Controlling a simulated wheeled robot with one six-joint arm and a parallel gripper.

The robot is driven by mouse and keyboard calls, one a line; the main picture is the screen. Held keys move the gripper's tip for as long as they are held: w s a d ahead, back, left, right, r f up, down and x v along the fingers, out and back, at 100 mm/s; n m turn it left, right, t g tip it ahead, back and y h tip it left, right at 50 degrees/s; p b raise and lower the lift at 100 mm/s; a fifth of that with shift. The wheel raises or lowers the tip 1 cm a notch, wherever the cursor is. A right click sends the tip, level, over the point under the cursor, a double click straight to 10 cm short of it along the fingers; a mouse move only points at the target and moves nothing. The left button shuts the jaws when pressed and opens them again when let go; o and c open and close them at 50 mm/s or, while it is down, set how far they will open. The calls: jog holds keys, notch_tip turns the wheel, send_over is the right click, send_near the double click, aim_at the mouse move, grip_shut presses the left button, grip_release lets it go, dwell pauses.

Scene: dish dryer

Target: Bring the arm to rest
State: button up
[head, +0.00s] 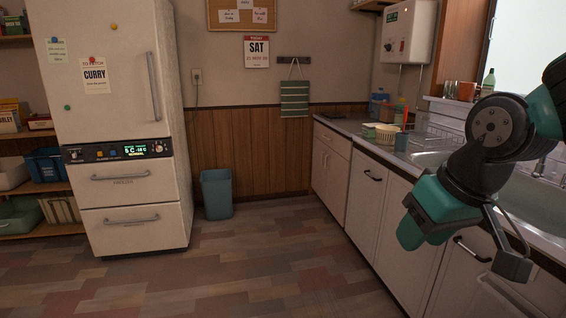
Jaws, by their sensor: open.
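My arm reaches in from the right edge in the head view, its teal and black links bent in front of the sink counter. My gripper (512,266) is at the lower right, in front of the cabinet fronts and below the counter edge. It is open, and I see nothing held in it. Only a dark end piece on thin links shows clearly; the rest is hidden or hard to make out.
A fridge (115,120) stands left, a blue bin (217,193) at the back wall. The middle floor is clear.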

jog(key=s+a+f+n+g+y, duration=0.1)
jog(key=s+a+n+g, duration=0.15)
jog(key=s, duration=0.35)
jog(key=s+a+f+n+g+y, duration=0.1)
jog(key=s+a+f, duration=0.15)
jog(key=s, duration=0.35)
notch_tip(320, 180, up, 16)
jog(key=s+a+p, duration=0.1)
jog(key=p, duration=1.3)
jog(key=shift+s+f+p, duration=0.2)
jog(key=shift+p, duration=0.2)
jog(key=shift+n, duration=0.25)
